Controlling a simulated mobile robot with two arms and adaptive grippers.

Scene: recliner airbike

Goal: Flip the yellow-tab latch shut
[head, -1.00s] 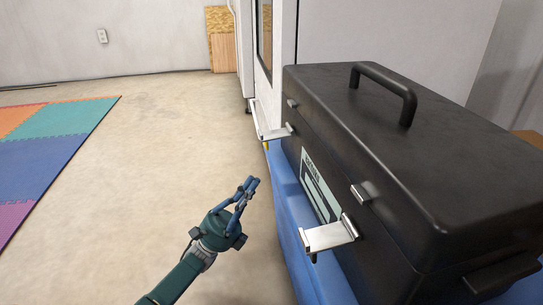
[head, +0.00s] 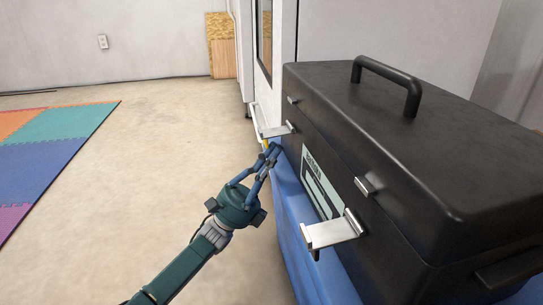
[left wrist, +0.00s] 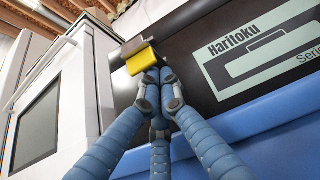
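The black toolbox (head: 400,150) has two metal latches on its front, both flipped out from the face. The far latch (head: 272,131) has a yellow tab, which shows clearly in the left wrist view (left wrist: 142,62). The near latch (head: 332,233) shows no yellow. My left gripper (head: 270,157) is just below the far latch, its blue fingers drawn together and empty. In the left wrist view its fingertips (left wrist: 159,76) come right up under the yellow tab; I cannot tell whether they touch it. My right gripper is not in view.
The toolbox stands on a blue support (head: 300,225). A handle (head: 385,80) rises from its lid. A white cabinet or machine with a dark window (left wrist: 40,125) stands behind. The floor to the left is clear, with coloured mats (head: 55,150) farther left.

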